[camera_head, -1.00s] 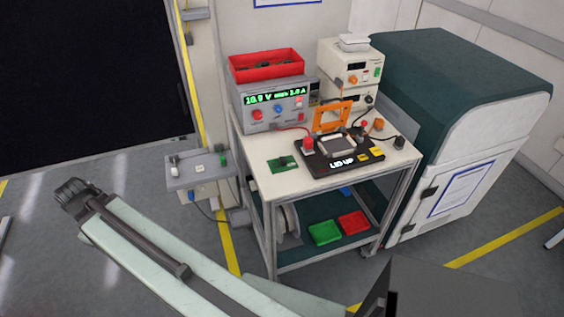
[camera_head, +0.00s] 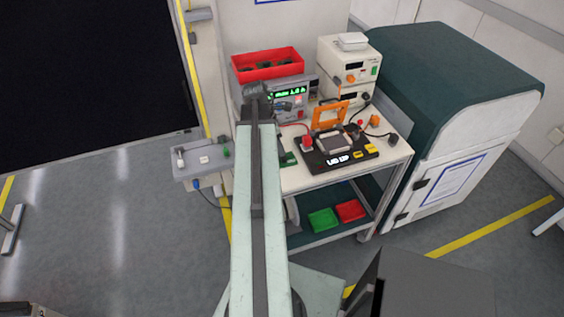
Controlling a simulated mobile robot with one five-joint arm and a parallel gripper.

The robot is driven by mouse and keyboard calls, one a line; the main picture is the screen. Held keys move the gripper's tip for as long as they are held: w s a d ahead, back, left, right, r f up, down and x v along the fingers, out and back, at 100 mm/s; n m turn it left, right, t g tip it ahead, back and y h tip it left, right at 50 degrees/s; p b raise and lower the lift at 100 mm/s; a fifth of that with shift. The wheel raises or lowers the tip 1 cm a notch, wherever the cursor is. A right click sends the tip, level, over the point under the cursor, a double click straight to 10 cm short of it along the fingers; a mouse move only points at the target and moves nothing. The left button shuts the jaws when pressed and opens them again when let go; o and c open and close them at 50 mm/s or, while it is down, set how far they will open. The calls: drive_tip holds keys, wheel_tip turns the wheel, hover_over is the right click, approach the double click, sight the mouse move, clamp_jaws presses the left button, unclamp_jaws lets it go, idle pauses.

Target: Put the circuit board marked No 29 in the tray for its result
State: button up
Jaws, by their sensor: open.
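My gripper (camera_head: 254,92) is at the far end of my raised arm, in front of the power supply on the trolley top, and looks empty. A green circuit board (camera_head: 287,159) lies on the trolley top, mostly hidden behind my arm; its marking cannot be read. On the lower shelf are a green tray (camera_head: 323,221) and a red tray (camera_head: 350,210), side by side; both look empty.
A red bin (camera_head: 267,64) with dark contents sits on the grey power supply (camera_head: 299,115). Cream instruments (camera_head: 348,72) stand behind the fixture. A grey side shelf (camera_head: 203,160) is left of the trolley (camera_head: 312,182). A green-topped cabinet (camera_head: 455,90) stands close on the right.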

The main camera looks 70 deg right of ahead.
sight(283, 158)
drive_tip(key=b+x, duration=0.5)
drive_tip(key=x, duration=0.2)
drive_tip(key=shift+b, duration=0.35)
drive_tip(key=shift+r, duration=0.15)
clamp_jaws()
